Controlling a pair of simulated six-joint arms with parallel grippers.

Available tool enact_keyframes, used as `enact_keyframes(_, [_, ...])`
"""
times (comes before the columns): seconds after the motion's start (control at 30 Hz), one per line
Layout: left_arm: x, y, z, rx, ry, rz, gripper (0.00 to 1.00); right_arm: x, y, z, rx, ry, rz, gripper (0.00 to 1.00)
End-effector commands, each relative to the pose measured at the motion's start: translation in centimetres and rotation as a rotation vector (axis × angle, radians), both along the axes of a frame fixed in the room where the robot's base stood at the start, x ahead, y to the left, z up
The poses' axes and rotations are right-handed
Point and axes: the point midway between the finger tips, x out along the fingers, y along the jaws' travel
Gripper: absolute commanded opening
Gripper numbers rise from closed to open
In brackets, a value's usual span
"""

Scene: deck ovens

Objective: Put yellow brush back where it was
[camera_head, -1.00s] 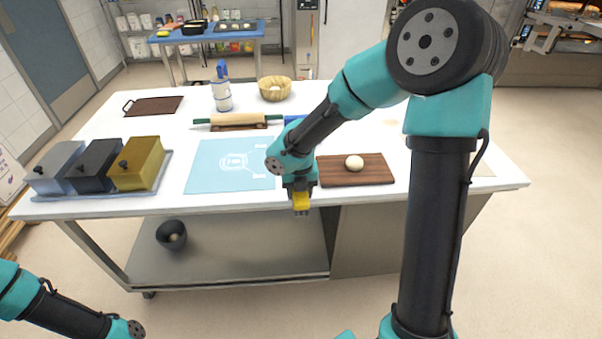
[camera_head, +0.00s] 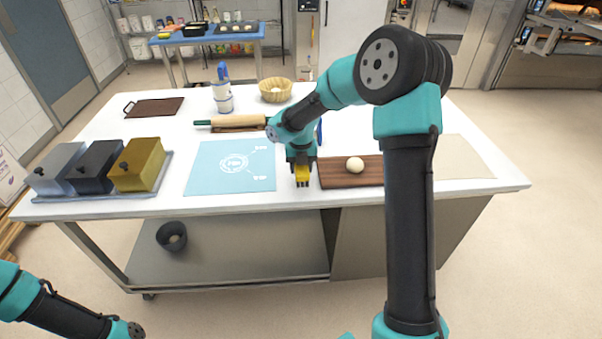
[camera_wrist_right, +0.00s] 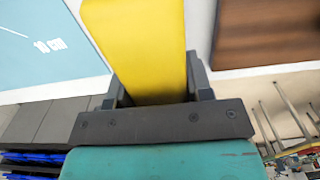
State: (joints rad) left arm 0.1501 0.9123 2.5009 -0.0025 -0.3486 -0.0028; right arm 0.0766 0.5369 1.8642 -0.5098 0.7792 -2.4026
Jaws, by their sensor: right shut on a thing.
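The yellow brush (camera_head: 302,171) is in my right gripper (camera_head: 302,180), which is shut on it. They are over the table's front part, in the gap between the blue mat (camera_head: 215,180) and the brown wooden board (camera_head: 335,181). In the right wrist view the yellow brush (camera_wrist_right: 140,45) fills the space between the jaws, and its far end is out of frame. I cannot tell whether the brush touches the table. My left arm shows at the lower left, but its gripper is out of view.
A dough ball (camera_head: 355,165) sits on the board. Three lidded boxes stand on a tray (camera_head: 50,198) at the left. A rolling pin (camera_head: 236,121), a white and blue container (camera_head: 223,98) and a basket (camera_head: 289,95) stand farther back. A pale sheet (camera_head: 460,160) lies at the right.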

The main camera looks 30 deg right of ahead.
Motion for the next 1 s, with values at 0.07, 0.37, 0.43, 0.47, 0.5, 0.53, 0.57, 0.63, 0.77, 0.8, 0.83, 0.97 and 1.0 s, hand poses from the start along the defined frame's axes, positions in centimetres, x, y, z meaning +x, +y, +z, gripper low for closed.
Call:
enact_keyframes(0.07, [0.0, 0.0, 0.0, 0.0, 0.0, 0.0, 0.43, 0.3, -0.2, 0.0, 0.0, -0.001, -0.001, 0.21])
enact_keyframes(0.37, [0.0, 0.0, 0.0, 0.0, 0.0, 0.0, 0.43, 0.7, -0.5, -3.3, 0.0, 0.002, 0.0, 0.21])
enact_keyframes(0.43, [0.0, 0.0, 0.0, 0.0, 0.0, 0.0, 0.43, 0.7, -0.5, -3.6, 0.0, 0.0, -0.001, 0.21])
enact_keyframes(0.47, [0.0, 0.0, 0.0, 0.0, 0.0, 0.0, 0.43, 0.7, -0.4, -3.6, 0.0, 0.0, -0.001, 0.21])
enact_keyframes(0.5, [0.0, 0.0, 0.0, 0.0, 0.0, 0.0, 0.43, 0.7, -0.5, -3.6, 0.0, 0.0, -0.001, 0.21])
enact_keyframes(0.53, [0.0, 0.0, 0.0, 0.0, 0.0, 0.0, 0.43, 0.7, -0.5, -3.6, 0.0, -0.001, -0.001, 0.21])
enact_keyframes(0.57, [0.0, 0.0, 0.0, 0.0, 0.0, 0.0, 0.43, 0.7, -0.5, -3.6, 0.0, -0.001, -0.001, 0.21])
enact_keyframes(0.63, [0.0, 0.0, 0.0, 0.0, 0.0, 0.0, 0.43, 0.7, -0.5, -3.6, 0.0, -0.001, -0.001, 0.21])
enact_keyframes(0.77, [0.0, 0.0, 0.0, 0.0, 0.0, 0.0, 0.43, 0.7, -0.4, -3.8, 0.0, 0.0, -0.001, 0.21])
enact_keyframes(0.8, [0.0, 0.0, 0.0, 0.0, 0.0, 0.0, 0.43, 0.7, -0.4, -3.9, 0.0, 0.0, -0.001, 0.21])
enact_keyframes(0.83, [0.0, 0.0, 0.0, 0.0, 0.0, 0.0, 0.43, 0.7, -0.4, -3.9, 0.0, 0.0, -0.001, 0.47])
enact_keyframes(0.97, [0.0, 0.0, 0.0, 0.0, 0.0, 0.0, 0.43, 0.7, -0.4, -3.9, 0.0, 0.0, -0.001, 0.6])
enact_keyframes(1.0, [0.0, 0.0, 0.0, 0.0, 0.0, 0.0, 0.43, 0.7, -0.4, -3.9, 0.0, 0.0, -0.001, 0.64])
